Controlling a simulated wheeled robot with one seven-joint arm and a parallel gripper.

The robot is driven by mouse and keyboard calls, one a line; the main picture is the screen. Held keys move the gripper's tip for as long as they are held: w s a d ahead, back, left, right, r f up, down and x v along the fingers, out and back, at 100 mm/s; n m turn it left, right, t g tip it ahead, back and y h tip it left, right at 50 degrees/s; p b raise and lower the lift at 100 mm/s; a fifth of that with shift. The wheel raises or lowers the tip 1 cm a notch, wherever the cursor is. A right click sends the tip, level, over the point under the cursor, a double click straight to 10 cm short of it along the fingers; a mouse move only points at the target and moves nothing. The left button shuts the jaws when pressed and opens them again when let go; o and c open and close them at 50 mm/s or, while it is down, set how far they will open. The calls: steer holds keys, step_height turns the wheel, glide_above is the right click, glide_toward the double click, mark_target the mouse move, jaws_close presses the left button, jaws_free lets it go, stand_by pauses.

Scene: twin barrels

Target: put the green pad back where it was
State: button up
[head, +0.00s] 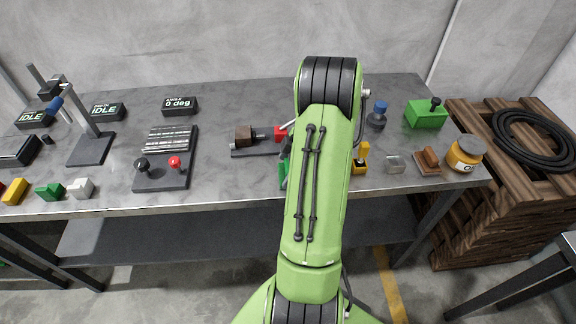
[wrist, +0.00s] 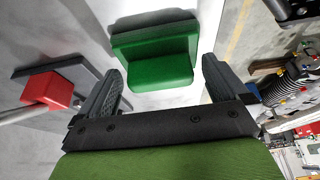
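A green stepped pad (wrist: 160,65) stands on the grey table in the wrist view, just ahead of my gripper (wrist: 160,88). My gripper is open, its two dark fingers wide apart on either side of the line to the pad, and nothing is held. In the head view my arm covers most of this spot; only a sliver of green (head: 282,170) shows at its left edge. Another green block (head: 49,192) sits at the front left of the table, between a yellow block (head: 14,191) and a white block (head: 80,188).
A clamp-like device with a red part (head: 280,133) stands close left of my arm; red also shows in the wrist view (wrist: 52,88). A yellow stepped piece (head: 360,160), a clear block (head: 395,164) and an amber jar (head: 466,154) stand to the right.

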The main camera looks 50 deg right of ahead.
steer(key=p+v, duration=0.3)
steer(key=v, duration=0.9)
steer(key=w+a+r+m, duration=0.1)
steer(key=w+a+r, duration=0.4)
steer(key=a, duration=0.1)
steer(key=w+a+r+m+h, duration=0.1)
steer(key=a+r, duration=0.2)
steer(key=a, duration=0.4)
steer(key=a+r+m+h, duration=0.1)
steer(key=a+r, duration=0.2)
steer(key=a, duration=0.4)
steer(key=s+a+r+m+t, duration=0.1)
steer(key=s+a+m, duration=0.4)
steer(key=s+a, duration=0.6)
steer(key=shift+s+a+t+h, duration=0.2)
steer(key=shift+a+t+h, duration=0.3)
steer(key=shift+a, duration=0.75)
steer(key=shift+r, duration=0.1)
